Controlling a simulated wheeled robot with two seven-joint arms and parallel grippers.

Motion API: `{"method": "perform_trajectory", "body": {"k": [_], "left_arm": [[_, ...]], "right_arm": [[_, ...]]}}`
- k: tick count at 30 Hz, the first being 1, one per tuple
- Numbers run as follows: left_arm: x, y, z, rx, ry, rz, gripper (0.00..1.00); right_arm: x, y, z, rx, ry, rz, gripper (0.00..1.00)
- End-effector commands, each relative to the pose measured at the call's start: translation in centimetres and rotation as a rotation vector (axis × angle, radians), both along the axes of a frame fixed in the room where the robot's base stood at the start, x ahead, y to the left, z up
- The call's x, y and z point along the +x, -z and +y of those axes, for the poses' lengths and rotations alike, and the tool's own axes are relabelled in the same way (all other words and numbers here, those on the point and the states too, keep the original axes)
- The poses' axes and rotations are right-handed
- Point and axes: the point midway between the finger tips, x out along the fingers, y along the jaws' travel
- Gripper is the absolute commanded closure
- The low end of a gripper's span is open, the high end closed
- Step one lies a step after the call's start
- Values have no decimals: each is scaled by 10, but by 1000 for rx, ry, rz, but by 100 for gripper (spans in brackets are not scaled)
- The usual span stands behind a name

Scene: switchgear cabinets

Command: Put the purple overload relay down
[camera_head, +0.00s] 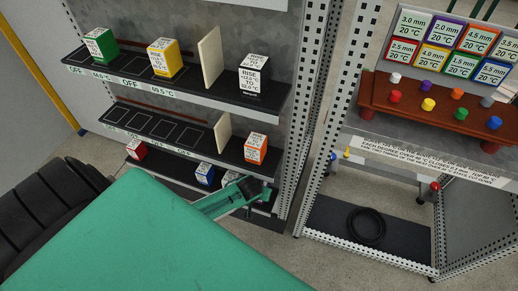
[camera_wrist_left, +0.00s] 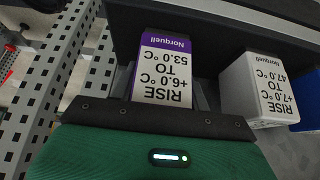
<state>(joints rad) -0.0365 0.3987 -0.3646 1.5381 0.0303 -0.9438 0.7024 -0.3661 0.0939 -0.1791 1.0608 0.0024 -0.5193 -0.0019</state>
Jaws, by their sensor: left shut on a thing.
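The purple overload relay (camera_wrist_left: 162,68) is in the left wrist view, with a white label reading RISE +6.0 °C TO 53.0 °C, upside down there. My left gripper (camera_wrist_left: 160,88) is shut on it, with the fingers at its two sides. The relay sits just under the dark edge of a shelf; I cannot tell if its base touches the surface below. In the head view my left gripper (camera_head: 244,190) reaches to the right end of the lowest shelf (camera_head: 172,172), and the purple relay is hidden there. My right gripper is not in view.
A white relay (camera_wrist_left: 258,90) stands beside the purple one. On the lowest shelf are a blue relay (camera_head: 205,174) and a red relay (camera_head: 136,150). The middle shelf (camera_head: 160,127) above holds an orange relay (camera_head: 255,148). A perforated post (camera_wrist_left: 45,95) stands close by.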

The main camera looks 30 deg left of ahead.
Motion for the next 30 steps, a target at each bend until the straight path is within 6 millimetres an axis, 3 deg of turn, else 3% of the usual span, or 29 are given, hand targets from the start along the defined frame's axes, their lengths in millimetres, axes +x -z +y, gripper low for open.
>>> {"method": "perform_trajectory", "body": {"k": [9, 10, 13, 24, 30], "left_arm": [[0, 2, 0, -1, 0, -1, 82], [0, 2, 0, -1, 0, -1, 49], [0, 2, 0, -1, 0, -1, 31], [-1, -3, 0, -1, 0, 0, 31], [-14, -26, -3, -2, 0, -2, 31]], "right_arm": [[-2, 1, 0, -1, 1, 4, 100], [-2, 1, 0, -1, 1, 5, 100], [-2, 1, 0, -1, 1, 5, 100], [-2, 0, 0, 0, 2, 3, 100], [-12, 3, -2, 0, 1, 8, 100]]}}
